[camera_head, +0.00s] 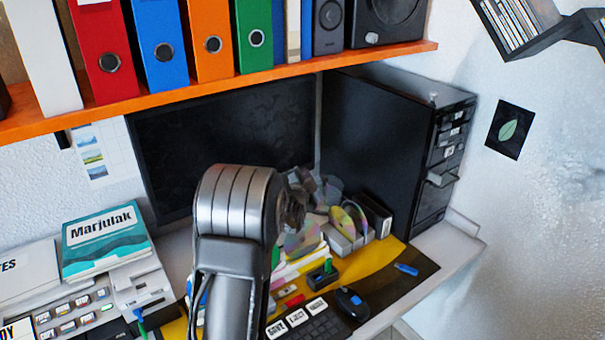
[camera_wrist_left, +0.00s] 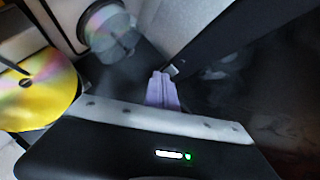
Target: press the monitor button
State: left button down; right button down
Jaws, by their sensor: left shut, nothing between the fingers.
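The black monitor (camera_head: 225,135) stands at the back of the desk under the orange shelf, its screen dark. My left arm covers part of its lower edge, and I cannot make out the button in the head view. My left gripper (camera_head: 308,192) is in front of the monitor's lower right part, partly hidden by my own wrist. In the left wrist view its pale fingers (camera_wrist_left: 162,90) are shut and empty. Their tips are close to a dark edge, apparently the monitor's frame (camera_wrist_left: 215,45), with a small grey piece beside them. I cannot tell whether they touch. My right gripper is not in view.
A black computer tower (camera_head: 375,150) stands right of the monitor. Shiny discs (camera_head: 345,222) and small boxes crowd the desk near my gripper; a golden disc (camera_wrist_left: 38,92) shows in the wrist view. A mouse (camera_head: 352,304) lies in front. The orange shelf (camera_head: 290,70) hangs above.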

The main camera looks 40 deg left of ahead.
pick_arm(q)
jog(key=shift+d, duration=0.1)
dwell(0.3)
jog(key=shift+s+d, duration=0.3)
jog(key=shift+d, duration=0.35)
jog(key=d+p, duration=0.1)
jog(key=d, duration=0.1)
jog(key=s+d+p, duration=0.1)
jog(key=d, duration=0.1)
jog(key=shift+s+d, duration=0.2)
jog(key=shift+d, duration=0.2)
dwell(0.7)
